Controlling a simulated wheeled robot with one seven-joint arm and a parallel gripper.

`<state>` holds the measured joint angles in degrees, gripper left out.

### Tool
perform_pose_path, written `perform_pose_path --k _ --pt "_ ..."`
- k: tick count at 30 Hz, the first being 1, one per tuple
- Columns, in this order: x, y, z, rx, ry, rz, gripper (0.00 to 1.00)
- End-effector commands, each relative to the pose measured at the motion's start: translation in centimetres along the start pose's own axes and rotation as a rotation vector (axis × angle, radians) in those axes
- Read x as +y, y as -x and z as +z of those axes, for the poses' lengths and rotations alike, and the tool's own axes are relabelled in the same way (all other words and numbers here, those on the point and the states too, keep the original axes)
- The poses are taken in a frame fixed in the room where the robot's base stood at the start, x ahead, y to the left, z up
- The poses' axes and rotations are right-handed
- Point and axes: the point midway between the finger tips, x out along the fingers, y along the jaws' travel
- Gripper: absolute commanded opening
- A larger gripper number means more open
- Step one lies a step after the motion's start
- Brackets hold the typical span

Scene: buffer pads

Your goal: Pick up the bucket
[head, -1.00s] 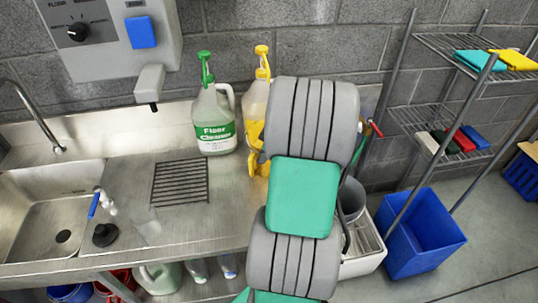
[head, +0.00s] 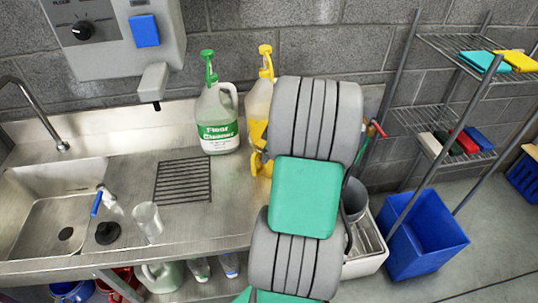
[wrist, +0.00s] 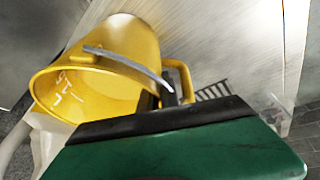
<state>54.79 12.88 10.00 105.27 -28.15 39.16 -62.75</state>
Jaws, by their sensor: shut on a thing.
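A yellow bucket (wrist: 110,55) fills the upper left of the wrist view, tilted with its open mouth facing the camera. Its grey handle (wrist: 125,62) runs across the mouth to the right. My gripper (wrist: 171,94) is shut at the right end of this handle; its green and dark housing hides the contact from below. In the head view my grey and green arm covers most of this area. Only a yellow part of what looks like the bucket (head: 258,163) shows at the arm's left edge, by the counter.
A green-capped floor cleaner jug (head: 217,118) and a yellow-capped bottle (head: 258,98) stand at the back of the counter. A clear cup (head: 147,221) stands near the front edge. A blue bin (head: 428,238) and wire shelf (head: 458,45) are right. The drying grid (head: 183,181) is clear.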

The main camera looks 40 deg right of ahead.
Motion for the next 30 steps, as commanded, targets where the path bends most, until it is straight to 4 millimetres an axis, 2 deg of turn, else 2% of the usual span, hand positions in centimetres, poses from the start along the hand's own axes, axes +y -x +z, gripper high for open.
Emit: perform_pose_path --k 8,16,30 --pt "0.3 0.8 -0.4 0.003 0.004 0.006 0.0" --pt "0.5 3.0 -1.3 0.003 0.004 0.009 0.0" --pt "-2.6 9.0 -1.2 0.002 0.002 0.009 0.0"
